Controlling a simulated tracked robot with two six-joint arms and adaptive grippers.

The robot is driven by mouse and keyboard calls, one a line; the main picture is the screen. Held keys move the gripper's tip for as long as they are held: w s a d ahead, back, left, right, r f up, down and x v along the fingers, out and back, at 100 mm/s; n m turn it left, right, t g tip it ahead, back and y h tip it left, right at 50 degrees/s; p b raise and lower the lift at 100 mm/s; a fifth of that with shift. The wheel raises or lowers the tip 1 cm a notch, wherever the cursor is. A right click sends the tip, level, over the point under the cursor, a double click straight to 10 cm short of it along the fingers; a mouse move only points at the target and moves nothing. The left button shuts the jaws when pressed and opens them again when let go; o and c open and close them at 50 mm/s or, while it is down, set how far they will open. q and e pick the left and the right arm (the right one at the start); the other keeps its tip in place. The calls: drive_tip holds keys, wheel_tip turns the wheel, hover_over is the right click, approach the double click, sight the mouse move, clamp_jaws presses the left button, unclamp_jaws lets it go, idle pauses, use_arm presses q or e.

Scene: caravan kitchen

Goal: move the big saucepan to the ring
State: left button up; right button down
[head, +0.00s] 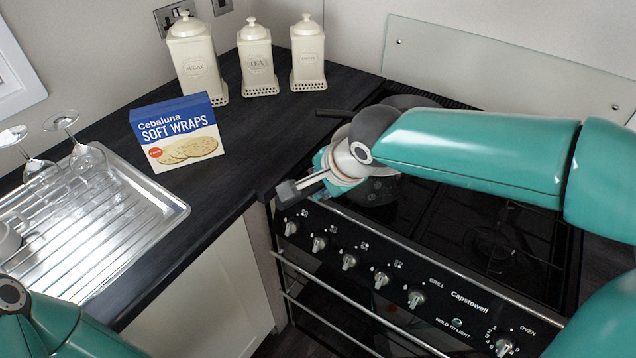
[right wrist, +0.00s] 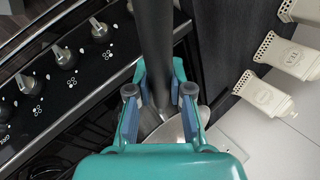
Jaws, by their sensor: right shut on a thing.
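The saucepan's dark handle (head: 288,192) sticks out past the left front corner of the cooker in the head view. My right gripper (head: 322,184) is shut on this handle. In the right wrist view the black handle (right wrist: 154,45) runs between the two fingers of my right gripper (right wrist: 160,92), and part of the shiny metal pan (right wrist: 176,130) shows below them. Most of the pan is hidden behind my right arm in the head view, so I cannot tell whether it rests on the hob (head: 490,240). My left gripper is out of view.
Another dark handle (head: 335,113) shows behind my right arm. A soft wraps box (head: 178,133) and several cream canisters (head: 308,55) stand on the black worktop (head: 262,150). Control knobs (head: 348,261) line the cooker front.

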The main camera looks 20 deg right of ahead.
drive_tip(key=shift+f, duration=0.15)
drive_tip(key=c, duration=1.1)
unclamp_jaws()
drive_tip(key=shift+o, duration=0.2)
drive_tip(key=shift+r, duration=0.3)
drive_tip(key=v, duration=1.2)
